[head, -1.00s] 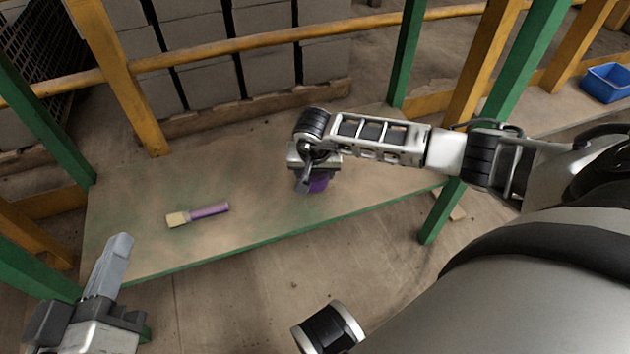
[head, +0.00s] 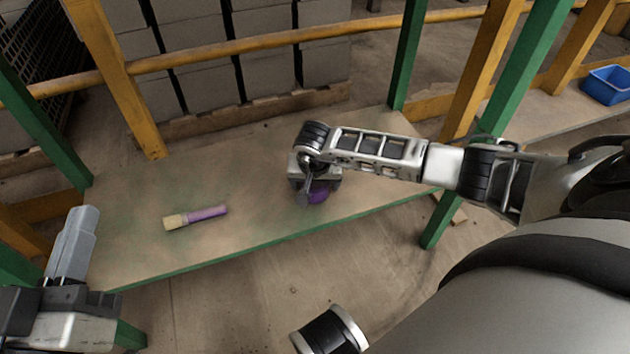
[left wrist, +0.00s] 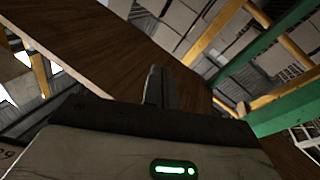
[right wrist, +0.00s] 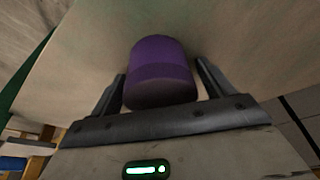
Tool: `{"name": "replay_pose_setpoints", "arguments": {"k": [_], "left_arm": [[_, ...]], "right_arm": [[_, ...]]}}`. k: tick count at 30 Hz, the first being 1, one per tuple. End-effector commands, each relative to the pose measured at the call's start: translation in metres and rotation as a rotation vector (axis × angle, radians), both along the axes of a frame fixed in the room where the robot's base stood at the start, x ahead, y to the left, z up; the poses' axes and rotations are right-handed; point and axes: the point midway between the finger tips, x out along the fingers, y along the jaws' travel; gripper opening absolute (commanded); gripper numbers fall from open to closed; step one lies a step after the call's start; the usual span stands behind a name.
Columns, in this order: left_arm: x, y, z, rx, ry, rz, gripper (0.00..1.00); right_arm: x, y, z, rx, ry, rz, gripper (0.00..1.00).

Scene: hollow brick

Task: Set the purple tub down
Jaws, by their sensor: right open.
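The purple tub (head: 319,192) is at the right part of the table, mostly hidden under my right gripper in the head view. In the right wrist view the tub (right wrist: 160,72) sits between the two fingers of my right gripper (right wrist: 160,80). Gaps show between the tub and both fingers, so the gripper is open around it. The tub appears to rest on the tabletop. My left gripper (head: 83,215) is at the table's left front corner, empty, its fingers together. They also show together in the left wrist view (left wrist: 157,80).
A brush (head: 196,217) with a purple handle lies on the left half of the table (head: 245,220). Green posts (head: 407,55) and yellow rails stand around the table. Grey blocks are stacked behind. A blue bin (head: 607,85) is at the far right. The table between brush and tub is clear.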

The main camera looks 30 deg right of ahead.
Motion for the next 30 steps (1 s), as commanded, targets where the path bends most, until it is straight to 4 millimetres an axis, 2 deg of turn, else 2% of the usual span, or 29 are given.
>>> {"name": "replay_pose_setpoints", "arguments": {"k": [3, 5, 11, 18, 24, 30], "left_arm": [[0.000, -0.001, 0.002, -0.003, 0.014, -0.007, 0.00], [-0.004, -0.002, -0.007, -0.020, 0.089, -0.011, 0.00], [-0.020, -0.007, -0.032, -0.060, 0.324, -0.038, 0.00], [-0.020, -0.002, -0.041, 0.048, 0.350, -0.009, 0.00], [-0.020, 0.000, -0.045, 0.094, 0.353, 0.003, 0.00], [-0.020, 0.000, -0.047, 0.103, 0.353, 0.006, 0.00]], "right_arm": [[0.000, 0.000, 0.004, 0.000, 0.000, 0.000, 0.81], [-0.001, 0.001, 0.013, -0.001, -0.002, 0.001, 0.81], [-0.011, 0.007, 0.054, -0.002, -0.002, 0.003, 0.81], [-0.023, 0.016, 0.098, 0.000, -0.001, 0.001, 0.81], [-0.028, 0.020, 0.116, -0.001, -0.001, 0.000, 0.81], [-0.029, 0.021, 0.117, -0.001, 0.001, 0.000, 0.81]]}}
